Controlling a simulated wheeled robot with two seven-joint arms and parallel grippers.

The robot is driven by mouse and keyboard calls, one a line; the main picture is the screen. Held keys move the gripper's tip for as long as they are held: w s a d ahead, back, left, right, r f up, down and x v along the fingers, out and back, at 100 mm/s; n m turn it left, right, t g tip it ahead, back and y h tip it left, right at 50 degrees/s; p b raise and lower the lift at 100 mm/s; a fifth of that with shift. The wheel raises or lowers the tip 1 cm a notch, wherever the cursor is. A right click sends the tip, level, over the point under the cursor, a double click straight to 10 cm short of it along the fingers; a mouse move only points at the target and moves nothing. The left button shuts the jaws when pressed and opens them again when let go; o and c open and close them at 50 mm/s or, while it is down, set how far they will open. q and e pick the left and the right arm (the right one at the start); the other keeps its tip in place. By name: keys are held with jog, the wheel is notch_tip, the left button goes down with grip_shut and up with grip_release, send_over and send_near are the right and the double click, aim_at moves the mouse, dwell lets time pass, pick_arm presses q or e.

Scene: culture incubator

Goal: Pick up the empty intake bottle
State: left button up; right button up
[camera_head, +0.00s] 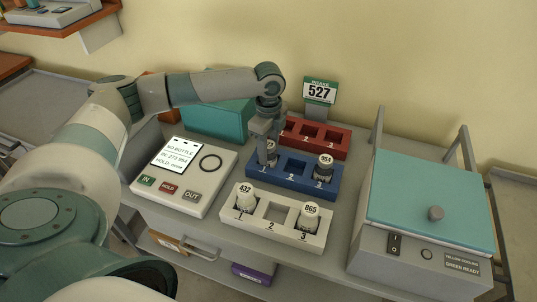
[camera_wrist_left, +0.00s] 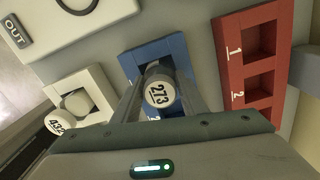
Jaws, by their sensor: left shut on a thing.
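My left gripper (camera_head: 265,150) points down over slot 1 of the blue rack (camera_head: 252,184). It is shut on a bottle with a white cap marked 273, seen between the fingers in the left wrist view (camera_wrist_left: 160,93). I cannot tell whether this bottle is seated in the slot or slightly raised. Bottle 954 (camera_head: 324,166) stands in blue slot 3; blue slot 2 looks empty. In the white rack (camera_head: 285,237), bottle 432 (camera_head: 246,197) is in slot 1 and bottle 865 (camera_head: 309,215) in slot 3. My right gripper is not in view.
The red rack (camera_head: 329,149) at the back, under an INTAKE 527 sign (camera_head: 319,92), shows empty slots. A panel (camera_head: 184,177) with IN, HOLD and OUT buttons and a display stands left. A teal-lidded incubator (camera_head: 432,203) stands right. A teal box (camera_head: 215,120) is behind my arm.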

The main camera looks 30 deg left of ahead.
aim_at(269, 144)
pick_arm(q)
jog(key=shift+r, duration=0.15)
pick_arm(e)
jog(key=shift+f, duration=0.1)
